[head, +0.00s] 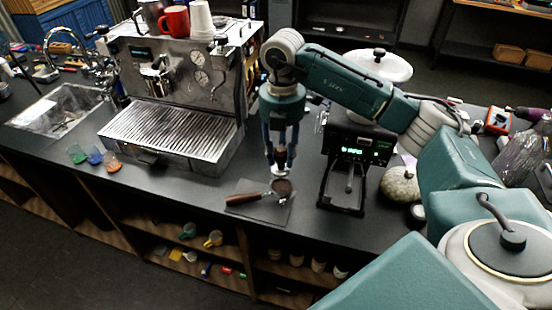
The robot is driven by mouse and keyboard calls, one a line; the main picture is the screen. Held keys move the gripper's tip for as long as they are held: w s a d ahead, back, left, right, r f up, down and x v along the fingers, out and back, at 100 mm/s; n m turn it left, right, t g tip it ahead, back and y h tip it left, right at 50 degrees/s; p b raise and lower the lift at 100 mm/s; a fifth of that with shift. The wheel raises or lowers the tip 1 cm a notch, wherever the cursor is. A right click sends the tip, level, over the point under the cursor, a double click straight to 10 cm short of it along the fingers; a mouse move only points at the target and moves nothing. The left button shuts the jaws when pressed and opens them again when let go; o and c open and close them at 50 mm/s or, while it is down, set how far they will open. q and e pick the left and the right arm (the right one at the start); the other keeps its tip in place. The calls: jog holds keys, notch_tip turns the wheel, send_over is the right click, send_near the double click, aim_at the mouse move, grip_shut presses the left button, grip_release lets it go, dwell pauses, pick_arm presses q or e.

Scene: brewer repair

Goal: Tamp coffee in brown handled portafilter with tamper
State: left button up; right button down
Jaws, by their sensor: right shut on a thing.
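The brown handled portafilter (245,198) lies on a dark mat (268,214) near the counter's front edge. Its handle points left and its basket (282,187) is at the right, with dark coffee in it. My right gripper (280,150) points down above the basket and is shut on the tamper (281,165). The tamper is upright, over the basket; I cannot tell whether its base touches the coffee. The fingers partly hide the tamper. My left gripper is not in view.
The espresso machine (170,125) stands to the left, with a red mug (175,20) on top. A black grinder (345,165) with a green display stands close on the right. Small coloured cups (95,157) are at the left.

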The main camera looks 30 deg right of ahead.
aim_at(282, 171)
jog(key=shift+w+d+r+m, duration=0.15)
jog(key=shift+d+m, duration=0.1)
jog(key=shift+m, duration=0.45)
jog(key=shift+f+b, duration=2.3)
jog(key=shift+f, duration=1.05)
jog(key=shift+f+b, duration=0.75)
jog(key=shift+f, duration=0.4)
jog(key=shift+f, duration=0.25)
jog(key=shift+r, duration=0.1)
jog(key=shift+r+p, duration=0.7)
jog(key=shift+r, duration=0.25)
jog(key=shift+r+p, duration=2.05)
jog(key=shift+r, duration=1.05)
